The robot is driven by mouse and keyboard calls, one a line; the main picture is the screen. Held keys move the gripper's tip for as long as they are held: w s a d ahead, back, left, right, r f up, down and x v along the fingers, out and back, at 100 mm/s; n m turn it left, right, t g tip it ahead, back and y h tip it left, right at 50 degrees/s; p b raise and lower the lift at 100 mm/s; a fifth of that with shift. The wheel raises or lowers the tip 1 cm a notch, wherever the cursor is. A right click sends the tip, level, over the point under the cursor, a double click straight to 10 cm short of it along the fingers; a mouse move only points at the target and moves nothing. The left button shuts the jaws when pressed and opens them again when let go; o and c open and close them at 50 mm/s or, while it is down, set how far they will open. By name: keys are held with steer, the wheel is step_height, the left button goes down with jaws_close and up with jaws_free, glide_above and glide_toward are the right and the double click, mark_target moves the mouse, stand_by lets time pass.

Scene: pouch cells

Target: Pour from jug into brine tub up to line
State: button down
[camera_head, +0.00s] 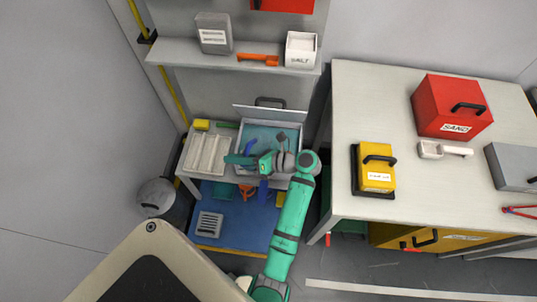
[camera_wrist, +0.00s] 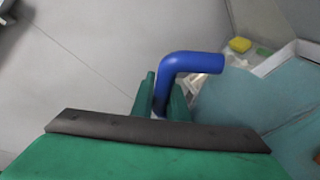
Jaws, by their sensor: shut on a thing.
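My gripper (camera_wrist: 163,98) is shut on a blue bent, tube-like handle (camera_wrist: 190,62), which rises between the green fingers and turns right. In the head view, my gripper (camera_head: 245,159) is at the front left of an open pale-rimmed box with a teal interior. I take this box (camera_head: 298,150) for the brine tub, but no label shows. A teal surface (camera_wrist: 235,105) fills the right of the wrist view, against a pale rim. The jug's body cannot be clearly made out, and I cannot tell whether the blue handle is its handle. No fill line or pouring stream is visible.
A ribbed pale tray (camera_head: 207,153) and a yellow block (camera_head: 201,125) are left of the box. A raised lid (camera_head: 270,113) stands behind it. A shelf (camera_head: 190,52) above carries a salt container (camera_head: 301,50). A workbench (camera_head: 350,100) is right of my arm.

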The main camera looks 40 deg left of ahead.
steer(key=shift+w+r, duration=0.15)
steer(key=shift+r, duration=0.1)
stand_by(0.3)
steer(key=shift+w+r, duration=0.1)
steer(key=shift+r, duration=0.1)
stand_by(0.3)
steer(key=shift+a, duration=0.1)
steer(key=shift+m, duration=0.3)
steer(key=shift+w+r, duration=0.1)
steer(key=shift+r, duration=0.2)
stand_by(0.3)
steer(key=shift+w+r+m+g, duration=0.25)
steer(key=shift+r+m+g, duration=0.1)
steer(key=shift+m+g, duration=0.05)
stand_by(0.7)
